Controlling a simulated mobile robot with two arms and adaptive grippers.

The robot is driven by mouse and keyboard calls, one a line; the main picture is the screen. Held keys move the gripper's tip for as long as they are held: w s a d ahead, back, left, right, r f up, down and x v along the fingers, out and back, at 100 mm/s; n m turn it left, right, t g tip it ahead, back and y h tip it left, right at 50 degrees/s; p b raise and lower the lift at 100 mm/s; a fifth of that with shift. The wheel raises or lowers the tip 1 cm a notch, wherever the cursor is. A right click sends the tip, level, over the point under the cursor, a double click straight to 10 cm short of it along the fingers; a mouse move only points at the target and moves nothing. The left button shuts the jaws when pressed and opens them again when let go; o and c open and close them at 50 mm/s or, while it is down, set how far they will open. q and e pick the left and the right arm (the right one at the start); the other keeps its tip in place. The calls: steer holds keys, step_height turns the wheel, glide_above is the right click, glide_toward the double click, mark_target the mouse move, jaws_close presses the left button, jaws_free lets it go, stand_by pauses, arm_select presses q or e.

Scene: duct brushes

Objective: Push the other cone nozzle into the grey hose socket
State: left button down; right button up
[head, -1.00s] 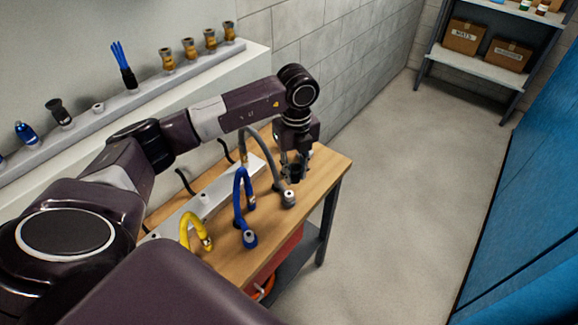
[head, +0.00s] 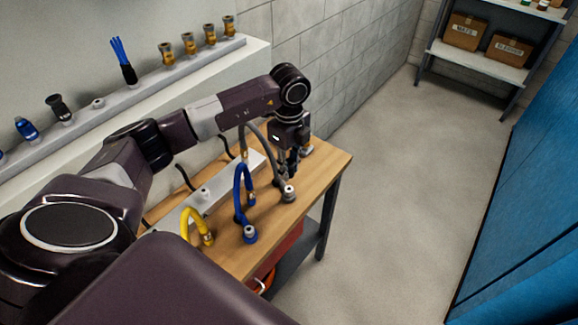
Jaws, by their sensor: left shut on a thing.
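My left gripper (head: 288,171) points down over the right part of the workbench and is shut on a dark thing, apparently the cone nozzle. The fingers hide most of it. The grey hose (head: 262,143) arches over and ends in a grey socket (head: 289,194) on the bench. The gripper is just above and behind this socket in the picture; I cannot tell whether the nozzle touches it. A similar dark, flared nozzle (head: 60,110) stands on the wall ledge. My right gripper is not in view.
Blue (head: 238,190) and yellow (head: 190,217) hoses stand left of the grey one. A small metallic and orange piece (head: 307,146) is behind the gripper. The ledge (head: 140,92) holds several brass-coloured nozzles and a blue brush (head: 124,62). The bench's right end (head: 325,168) is clear.

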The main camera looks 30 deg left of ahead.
mark_target(289, 189)
arm_select(q)
steer(key=shift+f+b, duration=1.6)
steer(key=shift+f, duration=0.9)
steer(key=shift+f, duration=0.45)
steer(key=c, duration=1.6)
jaws_free()
step_height(289, 189, up, 12)
